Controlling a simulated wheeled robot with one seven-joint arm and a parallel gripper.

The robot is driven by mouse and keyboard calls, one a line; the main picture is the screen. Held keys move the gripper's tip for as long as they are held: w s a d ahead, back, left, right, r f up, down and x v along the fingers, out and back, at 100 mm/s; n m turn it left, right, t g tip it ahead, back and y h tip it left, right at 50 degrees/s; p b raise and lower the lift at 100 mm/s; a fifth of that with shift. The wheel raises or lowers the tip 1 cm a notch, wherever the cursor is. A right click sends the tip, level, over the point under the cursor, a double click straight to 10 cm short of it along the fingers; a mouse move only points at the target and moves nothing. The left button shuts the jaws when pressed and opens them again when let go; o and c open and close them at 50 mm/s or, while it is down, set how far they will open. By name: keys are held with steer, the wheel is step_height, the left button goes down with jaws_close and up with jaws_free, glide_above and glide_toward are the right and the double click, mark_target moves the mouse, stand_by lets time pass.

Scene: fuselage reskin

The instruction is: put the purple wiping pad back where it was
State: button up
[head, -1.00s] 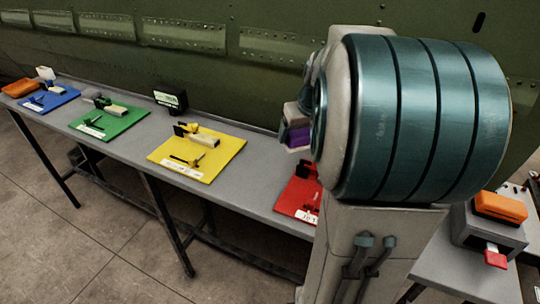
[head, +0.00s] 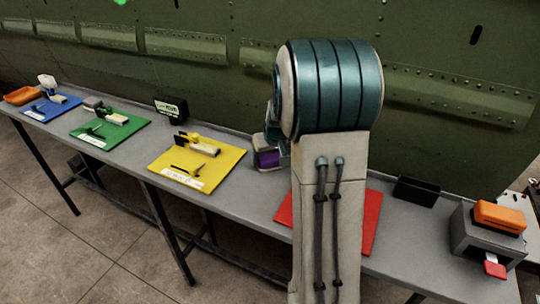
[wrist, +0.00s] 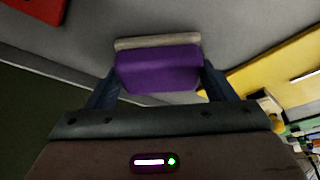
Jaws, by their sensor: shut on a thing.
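The purple wiping pad (wrist: 158,70) is between the two fingers of my gripper (wrist: 160,88) in the wrist view, with a pale strip along its far side. The gripper is shut on it. In the head view the purple pad (head: 267,159) shows just left of my arm, over the bench between the yellow mat and the red mat. My arm hides most of the gripper there. I cannot tell whether the pad touches the bench.
The grey bench (head: 250,205) carries a blue mat (head: 40,112), a green mat (head: 128,128), a yellow mat (head: 222,172) and a red mat (head: 367,228). A black box (head: 416,191) and a grey unit with an orange block (head: 500,217) stand at right. The green fuselage (head: 430,60) rises behind.

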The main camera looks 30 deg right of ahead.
steer(key=o, duration=0.9)
steer(key=shift+r, duration=0.15)
steer(key=d+v, duration=0.1)
steer(key=v, duration=1.1)
steer(key=s+a+f, duration=0.1)
steer(key=s+a, duration=0.4)
steer(key=s, duration=0.2)
steer(key=s+a+f+n+g, duration=0.1)
steer(key=s+a, duration=0.5)
steer(key=s+a+f+g, duration=0.1)
steer(key=s+a+f, duration=0.1)
steer(key=s+a, duration=0.3)
steer(key=shift+s+a+y, duration=0.1)
steer(key=shift+s+y, duration=0.05)
steer(key=shift+s, duration=0.5)
steer(key=shift+s+a+y, duration=0.15)
steer(key=shift+s, duration=0.5)
